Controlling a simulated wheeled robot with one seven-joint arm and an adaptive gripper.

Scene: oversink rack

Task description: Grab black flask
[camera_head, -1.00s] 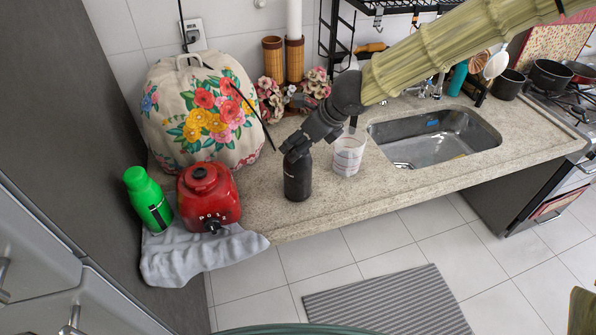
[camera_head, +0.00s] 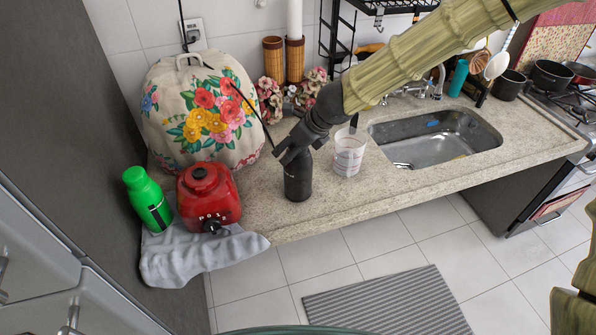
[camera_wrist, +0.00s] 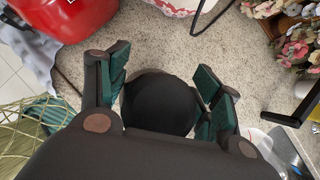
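The black flask (camera_head: 298,180) stands upright on the stone counter, left of the sink and just left of a clear measuring cup (camera_head: 349,152). My gripper (camera_head: 296,150) is at the flask's top, reaching down from the upper right. In the wrist view the flask's dark round top (camera_wrist: 160,103) lies between the two green-padded fingers of my gripper (camera_wrist: 165,95). The fingers are apart, with a narrow gap on each side of the flask. The flask's lower body is hidden in the wrist view.
A red appliance base (camera_head: 209,195) and a green bottle (camera_head: 148,199) stand on a grey cloth (camera_head: 200,255) to the left. A floral cover (camera_head: 200,115) is behind. The sink (camera_head: 436,138) is to the right. The counter's front edge runs close to the flask.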

